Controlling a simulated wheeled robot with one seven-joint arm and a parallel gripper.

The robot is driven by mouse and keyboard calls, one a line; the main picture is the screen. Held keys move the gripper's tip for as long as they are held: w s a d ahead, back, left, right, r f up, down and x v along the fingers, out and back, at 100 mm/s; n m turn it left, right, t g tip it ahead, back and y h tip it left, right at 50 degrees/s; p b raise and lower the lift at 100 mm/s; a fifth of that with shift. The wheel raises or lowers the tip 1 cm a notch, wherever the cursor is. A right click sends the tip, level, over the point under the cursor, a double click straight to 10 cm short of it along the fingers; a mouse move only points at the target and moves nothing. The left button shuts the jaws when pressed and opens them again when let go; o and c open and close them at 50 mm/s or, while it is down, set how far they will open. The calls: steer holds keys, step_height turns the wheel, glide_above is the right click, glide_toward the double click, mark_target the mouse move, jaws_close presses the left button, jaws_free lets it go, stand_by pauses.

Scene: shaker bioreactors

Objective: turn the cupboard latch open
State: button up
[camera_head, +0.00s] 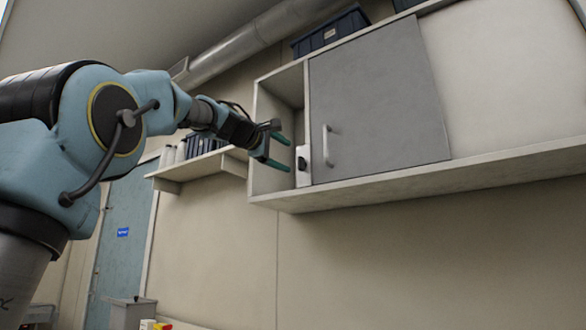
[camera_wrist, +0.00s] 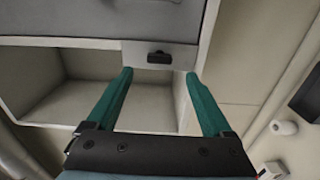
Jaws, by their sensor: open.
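The wall cupboard has a grey door (camera_head: 375,105) with a pale vertical handle (camera_head: 328,145). The cupboard latch is a small black piece on a white plate (camera_head: 302,166), just left of the door's edge. In the wrist view the black latch (camera_wrist: 159,57) shows ahead of my gripper, centred between the fingers. My gripper (camera_head: 284,152) has green fingers and is open and empty, left of the latch and apart from it. The fingers also show spread in the wrist view (camera_wrist: 158,77), with a gap to the latch. The grey door looks closed.
An open compartment (camera_head: 270,170) of the cupboard lies left of the door. A lower shelf (camera_head: 195,165) with a dark crate and pale containers is at left. A dark blue bin (camera_head: 330,32) sits on top. The wall below is clear.

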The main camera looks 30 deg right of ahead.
steer(key=shift+b+v, duration=0.45)
steer(key=shift+v, duration=1.2)
